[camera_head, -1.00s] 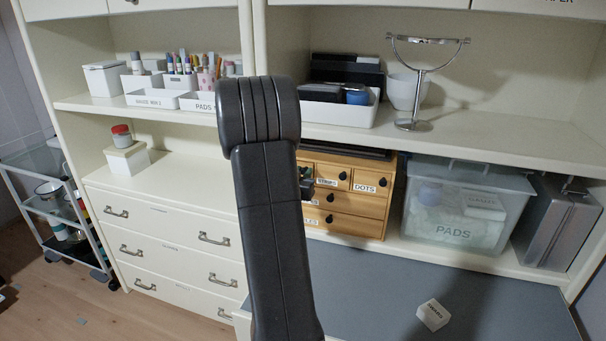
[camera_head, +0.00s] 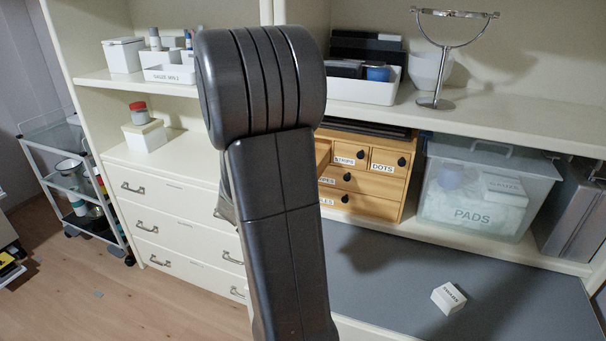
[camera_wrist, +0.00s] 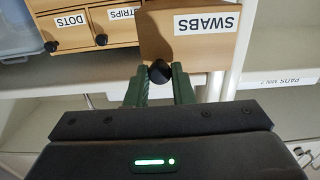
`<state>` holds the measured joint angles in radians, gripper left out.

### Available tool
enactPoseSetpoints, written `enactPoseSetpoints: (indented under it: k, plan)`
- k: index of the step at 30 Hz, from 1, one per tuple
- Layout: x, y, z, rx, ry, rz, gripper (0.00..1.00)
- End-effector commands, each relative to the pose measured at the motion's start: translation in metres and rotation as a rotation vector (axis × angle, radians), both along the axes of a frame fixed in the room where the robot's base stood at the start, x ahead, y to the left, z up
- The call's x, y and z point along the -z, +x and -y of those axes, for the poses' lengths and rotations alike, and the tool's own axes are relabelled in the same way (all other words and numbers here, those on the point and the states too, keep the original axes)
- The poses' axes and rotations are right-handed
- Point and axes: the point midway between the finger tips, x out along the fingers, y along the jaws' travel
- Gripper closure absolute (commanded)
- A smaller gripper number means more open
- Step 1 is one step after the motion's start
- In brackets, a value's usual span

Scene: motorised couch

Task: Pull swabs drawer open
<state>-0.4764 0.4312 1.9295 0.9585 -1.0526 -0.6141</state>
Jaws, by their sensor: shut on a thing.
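The swabs drawer (camera_wrist: 170,48) shows in the wrist view, which is upside down. Its wooden front carries a SWABS label and a dark round knob (camera_wrist: 159,73). My gripper (camera_wrist: 160,80) has its green fingers on both sides of this knob, shut on it. The drawer front looks nearer and larger than the STRIPS and DOTS fronts beside it, so it stands out from the chest. In the head view the wooden chest (camera_head: 397,208) sits on the shelf at the back. My arm hides the swabs drawer front and my gripper there.
A clear PADS bin (camera_head: 478,195) stands right of the chest. A small white box (camera_head: 448,298) lies on the grey couch top (camera_head: 390,295). A mirror (camera_head: 436,85) and trays occupy the upper shelf. White drawers (camera_head: 180,215) and a trolley (camera_head: 75,190) are at left.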

Motion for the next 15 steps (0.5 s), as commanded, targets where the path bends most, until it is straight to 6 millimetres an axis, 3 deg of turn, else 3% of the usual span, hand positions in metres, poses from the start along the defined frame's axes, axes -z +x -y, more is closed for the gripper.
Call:
enactPoseSetpoints:
  k: [5, 6, 9, 15]
  plan:
    - [-0.0002, 0.0003, 0.0001, 0.0, 0.0, 0.0, 1.0]
    - [-0.0002, 0.0004, 0.0001, 0.0, 0.0, 0.0, 0.73]
    - [-0.0002, 0.0005, 0.0001, 0.0, 0.0, 0.0, 0.58]
    - [-0.0002, 0.0006, 0.0001, 0.0, 0.0, 0.0, 0.58]
